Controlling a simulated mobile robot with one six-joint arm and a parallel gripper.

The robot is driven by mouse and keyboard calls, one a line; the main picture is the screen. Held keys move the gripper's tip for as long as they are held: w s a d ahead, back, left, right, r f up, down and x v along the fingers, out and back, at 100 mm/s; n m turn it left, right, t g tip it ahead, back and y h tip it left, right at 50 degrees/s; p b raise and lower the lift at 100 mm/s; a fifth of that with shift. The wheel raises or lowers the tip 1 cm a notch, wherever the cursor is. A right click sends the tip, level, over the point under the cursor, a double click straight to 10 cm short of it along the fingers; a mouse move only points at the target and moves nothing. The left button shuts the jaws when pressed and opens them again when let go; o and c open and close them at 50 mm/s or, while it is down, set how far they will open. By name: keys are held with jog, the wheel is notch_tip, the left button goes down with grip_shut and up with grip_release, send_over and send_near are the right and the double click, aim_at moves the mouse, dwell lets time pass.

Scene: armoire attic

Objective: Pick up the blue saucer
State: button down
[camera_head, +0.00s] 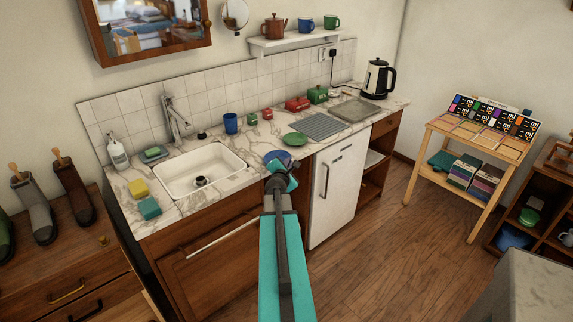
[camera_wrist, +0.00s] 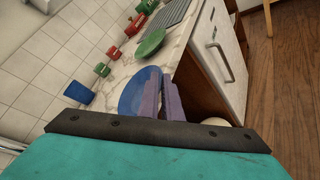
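The blue saucer (camera_head: 277,155) is at the front edge of the marble counter, partly hidden by my gripper (camera_head: 281,170). In the wrist view the blue saucer (camera_wrist: 135,92) lies beyond and left of the purple fingers of my gripper (camera_wrist: 163,85). The fingers are close together with a thin gap, and the saucer's near rim runs in between them. They look closed on that rim. I cannot tell whether the saucer touches the counter or is slightly raised.
A green saucer (camera_head: 295,139) sits just behind, beside a grey drying mat (camera_head: 321,126). A blue cup (camera_head: 231,123) stands near the sink (camera_head: 200,170). Small red and green containers line the wall. The white fridge (camera_head: 338,188) is below the counter.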

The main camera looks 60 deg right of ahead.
notch_tip(320, 180, up, 10)
jog(key=p, duration=0.3)
jog(key=shift+f, duration=0.15)
